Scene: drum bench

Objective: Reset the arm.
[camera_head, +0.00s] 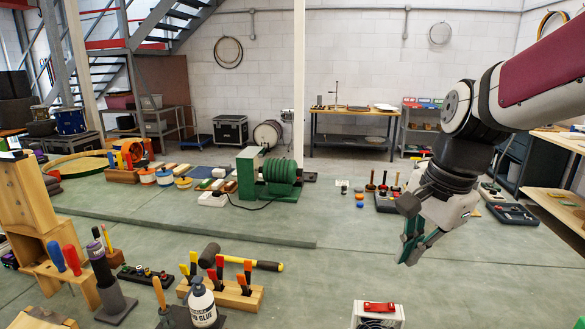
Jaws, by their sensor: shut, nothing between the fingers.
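My gripper (408,258) hangs from my arm at the right of the view, pointing down above the green bench top (345,245). Its fingers are closed together and hold nothing. It is apart from the things around it. My arm comes in from the upper right edge.
A green machine (272,178) stands on the bench's middle. Wooden tool holders (237,297), a mallet (240,258) and a glue bottle (202,303) are at the lower left. A white box (378,313) is at the bottom, below my gripper. Trays of small parts (510,212) lie to the right.

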